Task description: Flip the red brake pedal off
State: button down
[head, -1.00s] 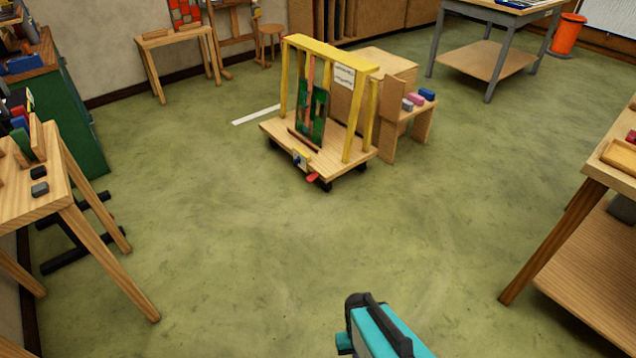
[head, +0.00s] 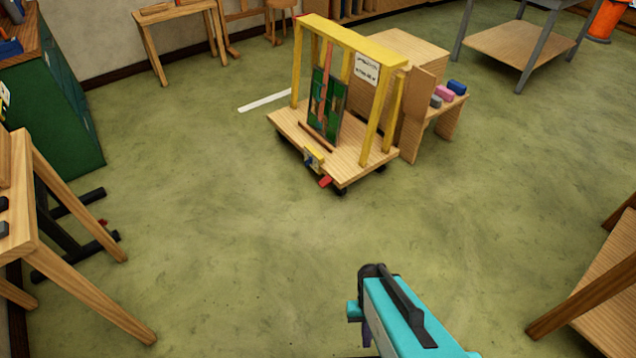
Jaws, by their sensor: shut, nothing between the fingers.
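The red brake pedal (head: 326,181) sticks out low at the front edge of the wooden cart (head: 352,154), near a front caster. It is small here, and I cannot tell its exact tilt. Just left of it, a small yellow block with a blue-grey part (head: 314,158) sits on the same edge. The cart has a yellow frame (head: 352,38) and carries a leaded panel (head: 327,105) of green and reddish glass, standing upright. My teal arm shows at the bottom, well apart from the cart. I cannot make out my gripper's fingers.
Open green floor (head: 230,240) lies between me and the cart. A wooden stand with coloured blocks (head: 445,93) is close behind the cart's right side. A wooden table (head: 25,195) is at the left and another (head: 590,300) at the lower right.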

aim_at(327, 180)
jog(key=u, duration=0.35)
jog(key=i, duration=0.65)
jog(key=u, duration=0.7)
jog(key=i, duration=0.4)
jog(key=u, duration=0.2)
